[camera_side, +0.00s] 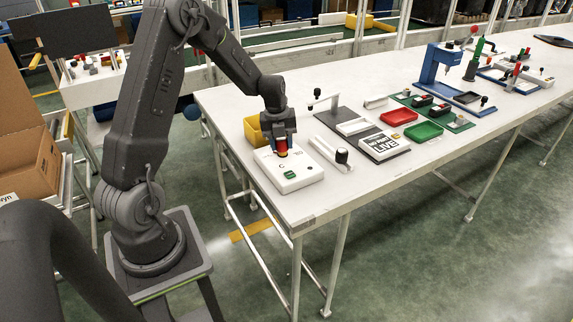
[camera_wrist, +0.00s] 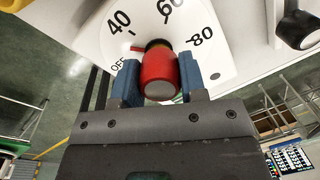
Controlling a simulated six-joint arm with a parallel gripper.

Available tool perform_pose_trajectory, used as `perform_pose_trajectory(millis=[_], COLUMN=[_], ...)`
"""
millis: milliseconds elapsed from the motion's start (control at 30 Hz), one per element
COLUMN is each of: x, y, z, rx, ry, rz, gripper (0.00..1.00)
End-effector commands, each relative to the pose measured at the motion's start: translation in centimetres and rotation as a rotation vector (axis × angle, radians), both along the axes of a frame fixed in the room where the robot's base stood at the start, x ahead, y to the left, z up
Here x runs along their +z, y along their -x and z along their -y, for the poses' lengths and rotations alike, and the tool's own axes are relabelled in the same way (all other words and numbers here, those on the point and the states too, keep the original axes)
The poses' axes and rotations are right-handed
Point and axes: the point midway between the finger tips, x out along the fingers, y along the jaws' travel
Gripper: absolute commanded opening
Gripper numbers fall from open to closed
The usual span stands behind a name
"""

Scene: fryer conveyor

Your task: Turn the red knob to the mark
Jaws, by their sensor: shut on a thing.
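The red knob (camera_wrist: 158,75) stands on a white dial box (camera_side: 297,182) at the near end of the table. The dial face (camera_wrist: 105,38) in the wrist view carries the numbers 40, 60 and 80 and the word OFF. A small red line lies beside the knob near OFF. My gripper (camera_wrist: 158,80) is shut on the red knob, with a blue finger on each side of it. A green switch (camera_side: 290,175) sits on the front of the box.
A yellow bin (camera_side: 253,131) stands behind the box. To its right are a white block with a black-knobbed lever (camera_side: 341,157) and a LIVE-labelled plate (camera_side: 374,143). Red (camera_side: 398,117) and green (camera_side: 424,131) trays lie further along. The table's front edge is close to the box.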

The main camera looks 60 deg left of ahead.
Motion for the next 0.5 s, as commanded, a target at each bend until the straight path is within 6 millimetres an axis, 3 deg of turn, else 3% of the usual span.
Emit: perform_pose_trajectory(millis=[233,267,500], x=[-0.27,-0.28,-0.22], y=[0.15,0.16,0.1], z=[0.36,0.36,0.22], rx=[-0.002,-0.002,-0.001], ry=[0.008,0.008,0.005], rz=[-0.008,-0.008,-0.006], gripper=[0.17,0.41,0.64])
